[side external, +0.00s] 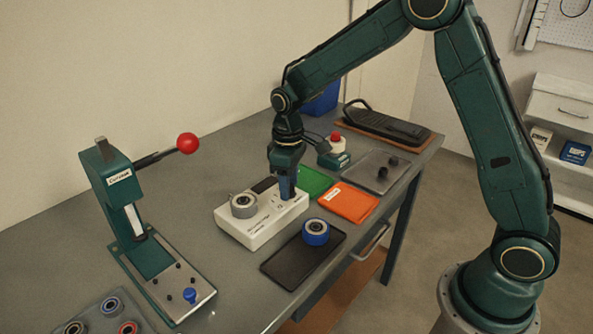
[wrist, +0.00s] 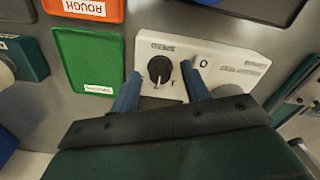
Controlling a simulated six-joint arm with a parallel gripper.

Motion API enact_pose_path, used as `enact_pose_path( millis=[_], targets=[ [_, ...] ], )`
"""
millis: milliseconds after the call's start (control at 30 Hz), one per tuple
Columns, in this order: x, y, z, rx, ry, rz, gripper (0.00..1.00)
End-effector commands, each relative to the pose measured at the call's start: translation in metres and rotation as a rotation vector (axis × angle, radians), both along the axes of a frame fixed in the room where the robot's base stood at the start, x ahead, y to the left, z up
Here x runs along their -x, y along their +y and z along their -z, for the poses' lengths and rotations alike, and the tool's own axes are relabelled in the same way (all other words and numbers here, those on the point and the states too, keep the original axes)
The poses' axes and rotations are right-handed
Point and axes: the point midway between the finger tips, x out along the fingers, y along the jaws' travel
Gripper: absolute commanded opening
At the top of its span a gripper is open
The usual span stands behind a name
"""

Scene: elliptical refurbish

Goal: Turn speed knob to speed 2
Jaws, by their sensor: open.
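The speed knob (wrist: 160,69) is black and round with a white pointer mark, on the white control box (wrist: 235,58), which also stands on the table in the side view (side external: 262,232). The pointer faces the lower edge of the wrist picture; the markings around it are too small to read. My gripper (wrist: 160,72) is open, with one blue finger on each side of the knob and small gaps showing. In the side view my gripper (side external: 287,192) points down at the box's right end, and the knob is hidden behind the fingers.
A grey ring part (side external: 243,206) sits on the box's left end. A black tray (side external: 290,262) with a blue ring part (side external: 316,232) lies in front. Green (side external: 314,182) and orange (side external: 349,201) mats lie to the right. A green press (side external: 125,195) stands left.

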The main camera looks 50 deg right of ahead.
Motion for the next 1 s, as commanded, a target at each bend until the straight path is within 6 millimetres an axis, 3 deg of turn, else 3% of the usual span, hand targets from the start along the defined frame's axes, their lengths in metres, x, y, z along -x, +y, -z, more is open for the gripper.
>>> enact_pose_path(
  millis=[367, 1000],
  targets=[
    [-0.001, 0.000, -0.027, 0.000, -0.003, 0.000, 0.46],
    [-0.001, 0.000, -0.125, 0.000, -0.003, 0.000, 0.46]
  ],
)
